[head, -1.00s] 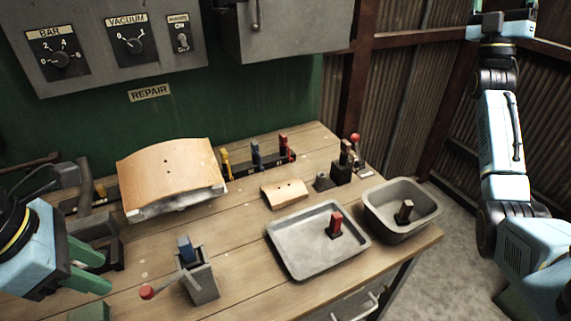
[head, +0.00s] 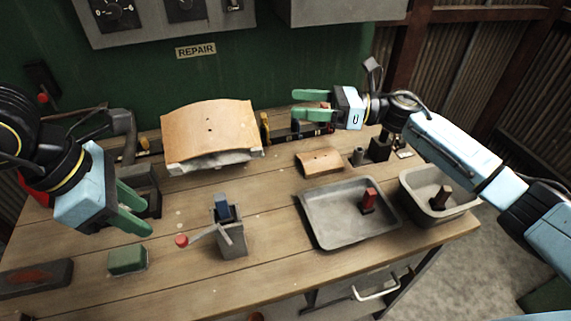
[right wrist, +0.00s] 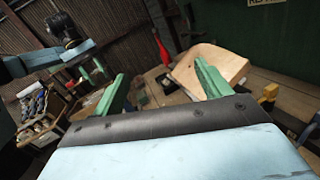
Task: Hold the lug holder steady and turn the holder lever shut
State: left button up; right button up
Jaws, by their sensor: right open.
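The lug holder (head: 233,243) is a grey upright block on the near middle of the bench, with a blue lug (head: 222,207) standing in its top. Its holder lever (head: 207,234) sticks out to the left and ends in a red knob (head: 181,241). My left gripper (head: 149,219) is open and empty, left of the knob and apart from it. My right gripper (head: 296,104) is open and empty, above the back of the bench, well away from the holder. Its green fingers also show spread in the right wrist view (right wrist: 160,70).
A curved wooden panel (head: 210,130) stands behind the holder. A grey tray (head: 322,238) with a red lug (head: 368,200) lies to the right, beside a grey bin (head: 413,187) holding a dark lug (head: 441,197). A green block (head: 127,260) sits at the left front.

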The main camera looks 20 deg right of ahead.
jog(key=s+a+f+n+g+h, duration=0.25)
jog(key=s+a+f, duration=0.2)
jog(key=f, duration=0.35)
jog(key=n+g+h, duration=0.2)
jog(key=n+g, duration=0.2)
send_near(230, 232)
notch_tip(230, 232, down, 4)
jog(key=w+d, duration=0.3)
jog(key=shift+y, duration=0.25)
jog(key=x, duration=1.3)
jog(key=shift+a, duration=0.15)
